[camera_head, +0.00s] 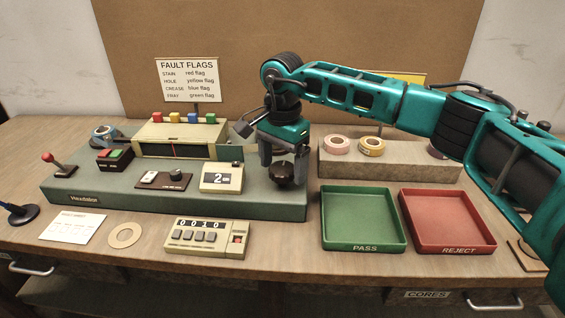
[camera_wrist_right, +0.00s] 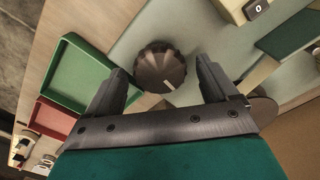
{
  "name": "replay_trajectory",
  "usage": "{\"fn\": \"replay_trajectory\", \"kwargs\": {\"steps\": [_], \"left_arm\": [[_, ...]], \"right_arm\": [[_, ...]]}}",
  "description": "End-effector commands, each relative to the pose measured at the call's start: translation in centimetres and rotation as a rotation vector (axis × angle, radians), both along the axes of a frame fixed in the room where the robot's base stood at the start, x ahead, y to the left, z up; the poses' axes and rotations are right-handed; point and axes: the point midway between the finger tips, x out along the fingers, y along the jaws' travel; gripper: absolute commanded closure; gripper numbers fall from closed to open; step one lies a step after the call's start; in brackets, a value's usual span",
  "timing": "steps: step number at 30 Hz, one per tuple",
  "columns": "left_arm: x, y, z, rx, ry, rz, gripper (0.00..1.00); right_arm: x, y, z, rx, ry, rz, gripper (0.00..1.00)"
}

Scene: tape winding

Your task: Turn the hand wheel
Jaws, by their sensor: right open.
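In the right wrist view the wheel (camera_wrist_right: 160,67) shows just beyond and between the two fingertips. My right gripper (camera_head: 284,158) is open, pointing down over the wheel, with a finger to each side. In the right wrist view the gripper (camera_wrist_right: 161,78) holds nothing. I cannot tell whether a finger touches the wheel. My left gripper is not in view.
A counter box (camera_head: 221,177) showing 2 stands left of the wheel. A green PASS tray (camera_head: 364,247) and a red REJECT tray (camera_head: 458,250) lie to the right. A grey block (camera_head: 400,166) with tape rolls is behind them. A meter reading 0010 (camera_head: 207,238) sits in front.

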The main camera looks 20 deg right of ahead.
Motion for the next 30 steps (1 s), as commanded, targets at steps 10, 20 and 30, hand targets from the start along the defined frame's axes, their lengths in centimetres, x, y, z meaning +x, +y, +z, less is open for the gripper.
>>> {"fn": "replay_trajectory", "kwargs": {"steps": [10,20,30], "left_arm": [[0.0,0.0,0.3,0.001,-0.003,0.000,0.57],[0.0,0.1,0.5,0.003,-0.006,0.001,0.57],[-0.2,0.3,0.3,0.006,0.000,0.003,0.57]], "right_arm": [[0.1,0.0,6.5,0.002,-0.006,0.000,0.14],[0.1,0.0,12.0,0.001,-0.003,0.000,0.14],[0.0,0.0,12.8,0.001,-0.002,0.001,0.14]]}}
